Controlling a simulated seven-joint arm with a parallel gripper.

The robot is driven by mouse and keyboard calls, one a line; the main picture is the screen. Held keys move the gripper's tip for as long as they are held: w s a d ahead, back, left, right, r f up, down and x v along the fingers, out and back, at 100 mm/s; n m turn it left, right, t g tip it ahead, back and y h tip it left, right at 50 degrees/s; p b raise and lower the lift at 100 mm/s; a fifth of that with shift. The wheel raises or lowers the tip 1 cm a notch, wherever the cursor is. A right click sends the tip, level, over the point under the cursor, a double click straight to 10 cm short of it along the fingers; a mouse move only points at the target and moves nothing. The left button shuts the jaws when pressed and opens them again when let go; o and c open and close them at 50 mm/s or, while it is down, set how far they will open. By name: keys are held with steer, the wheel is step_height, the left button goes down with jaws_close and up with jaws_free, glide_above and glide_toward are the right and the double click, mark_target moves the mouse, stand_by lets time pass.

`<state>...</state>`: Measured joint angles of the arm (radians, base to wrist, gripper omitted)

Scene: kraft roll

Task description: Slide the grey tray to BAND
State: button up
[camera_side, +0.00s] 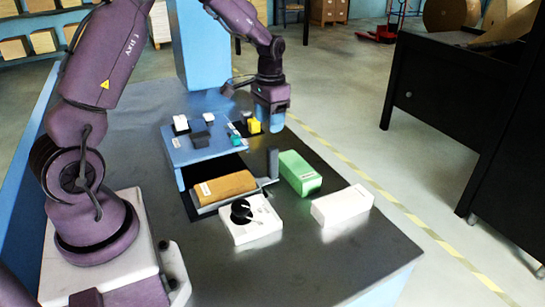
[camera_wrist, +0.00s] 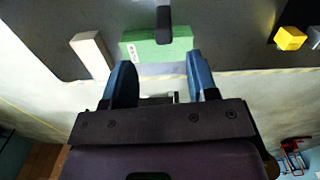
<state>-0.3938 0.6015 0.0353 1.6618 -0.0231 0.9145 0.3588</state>
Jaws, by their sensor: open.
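The post also shows in the wrist view (camera_wrist: 163,22), in front of the green box. My gripper (camera_side: 275,122) is open and empty, above the table beyond the platform's right end. Its two blue fingers stand apart in the wrist view (camera_wrist: 161,82). I cannot read any BAND label.
A green box (camera_side: 300,173) and a white box (camera_side: 342,205) lie to the right of the tray. A white unit with a black knob (camera_side: 262,226) is in front. The table's front right is clear.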

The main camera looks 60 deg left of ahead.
mark_target(272, 156)
steer(key=shift+w+a+r+m, duration=0.2)
steer(key=shift+w+r+m, duration=0.2)
steer(key=shift+w+r, duration=0.2)
steer(key=shift+s+f, duration=0.1)
steer(key=shift+f, duration=0.2)
step_height(272, 156, down, 12)
steer(key=shift+f, duration=0.25)
jaws_close()
